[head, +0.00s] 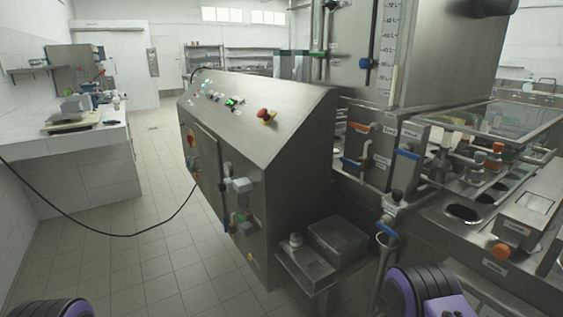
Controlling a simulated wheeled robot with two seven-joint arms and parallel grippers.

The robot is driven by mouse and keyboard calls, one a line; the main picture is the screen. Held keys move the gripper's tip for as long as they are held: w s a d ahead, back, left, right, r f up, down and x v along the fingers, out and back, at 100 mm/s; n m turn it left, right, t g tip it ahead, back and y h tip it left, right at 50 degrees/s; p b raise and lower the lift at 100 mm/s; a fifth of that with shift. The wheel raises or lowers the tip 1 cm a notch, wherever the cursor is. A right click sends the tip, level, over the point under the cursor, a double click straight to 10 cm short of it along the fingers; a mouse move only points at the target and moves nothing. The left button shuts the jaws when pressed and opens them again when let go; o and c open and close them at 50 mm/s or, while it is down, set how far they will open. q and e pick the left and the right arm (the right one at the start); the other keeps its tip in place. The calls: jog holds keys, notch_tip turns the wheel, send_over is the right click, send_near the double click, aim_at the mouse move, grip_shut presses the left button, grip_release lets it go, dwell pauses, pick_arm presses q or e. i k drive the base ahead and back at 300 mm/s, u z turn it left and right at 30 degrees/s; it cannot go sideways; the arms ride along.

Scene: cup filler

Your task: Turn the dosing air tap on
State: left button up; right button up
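A steel cup filler machine (416,50) stands on the right with a slanted control cabinet (282,140) at its left. The cabinet's side carries a pale air fitting (241,185) with small blue and green parts below it. Blue-handled taps show on the machine: one upper left (352,163), one beside it on the right (408,154), and one lower (389,232) above a metal funnel-like pipe. No readable label tells me which is the dosing air tap, or its on or off state. Purple-and-black parts of my arms show at the bottom corners; neither gripper's fingers are visible.
A red emergency button (263,114) sits on the panel. A black cable (120,235) hangs across the left. The tiled floor (150,275) there is otherwise open, beside a white counter (85,150).

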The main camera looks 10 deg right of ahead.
aim_at(349, 162)
jog(key=u, duration=0.55)
jog(key=i, duration=0.9)
jog(key=z, duration=1)
